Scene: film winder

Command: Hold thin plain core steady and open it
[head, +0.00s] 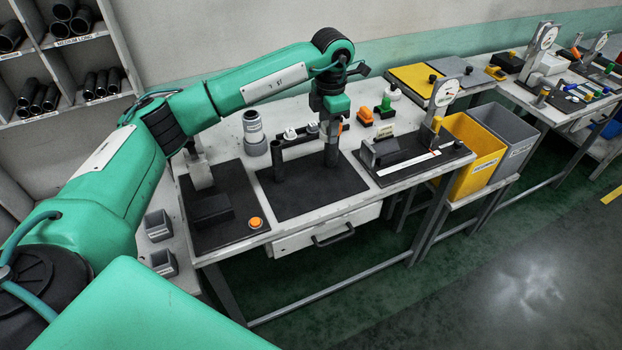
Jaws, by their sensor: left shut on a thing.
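My left gripper (332,128) points down over the black mat (300,200) on the workbench. It is shut on a dark upright tube (331,156), which I take to be the thin plain core; its lower end is at the mat. The fingers hide its upper part, so I cannot see whether its top is open. A second dark tube (278,161) stands upright on the mat, left of the gripper and apart from it. My right gripper is not in view.
A black station with an orange button (255,223) lies left of the mat. A dial gauge (443,95) and a measuring fixture (384,150) stand to the right. Yellow (462,150) and grey (508,135) bins are beyond. The mat's front is clear.

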